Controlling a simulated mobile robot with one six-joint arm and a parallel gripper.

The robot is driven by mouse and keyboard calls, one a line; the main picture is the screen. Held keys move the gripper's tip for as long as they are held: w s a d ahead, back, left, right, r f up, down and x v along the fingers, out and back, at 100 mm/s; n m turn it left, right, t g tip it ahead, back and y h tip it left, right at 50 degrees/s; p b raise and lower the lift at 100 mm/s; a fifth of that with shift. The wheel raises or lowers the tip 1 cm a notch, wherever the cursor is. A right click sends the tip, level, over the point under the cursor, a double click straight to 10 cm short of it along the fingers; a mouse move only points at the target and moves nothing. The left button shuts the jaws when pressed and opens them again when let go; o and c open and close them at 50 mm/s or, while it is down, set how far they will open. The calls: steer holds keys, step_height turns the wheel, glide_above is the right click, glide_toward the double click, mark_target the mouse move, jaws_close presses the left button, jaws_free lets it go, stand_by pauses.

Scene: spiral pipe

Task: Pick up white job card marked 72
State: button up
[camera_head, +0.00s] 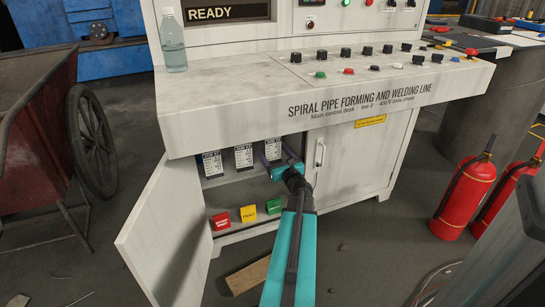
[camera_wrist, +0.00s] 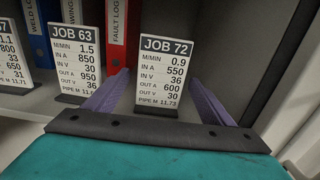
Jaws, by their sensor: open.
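The white job card marked 72 (camera_wrist: 166,72) stands upright on the cabinet shelf in the wrist view, with a black header reading JOB 72. Its lower edge is close to my gripper and its foot is partly hidden. In the head view the card (camera_head: 273,151) shows inside the open cabinet, partly covered by my gripper (camera_head: 285,152). My gripper also shows in the wrist view (camera_wrist: 165,98), its purple fingers spread apart, one on each side of the card. The fingers are open, and I cannot tell whether they touch it.
The JOB 63 card (camera_wrist: 79,61) stands left of card 72, with another card (camera_wrist: 12,58) farther left. Binders (camera_wrist: 117,35) stand behind. The open cabinet door (camera_head: 165,235) is at left. Red, yellow and green blocks (camera_head: 248,213) sit on the lower shelf.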

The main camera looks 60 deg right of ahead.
mark_target(269, 147)
steer(key=shift+b+x, duration=1)
steer(key=shift+x, duration=1.6)
steer(key=shift+c, duration=0.3)
steer(key=c, duration=1.1)
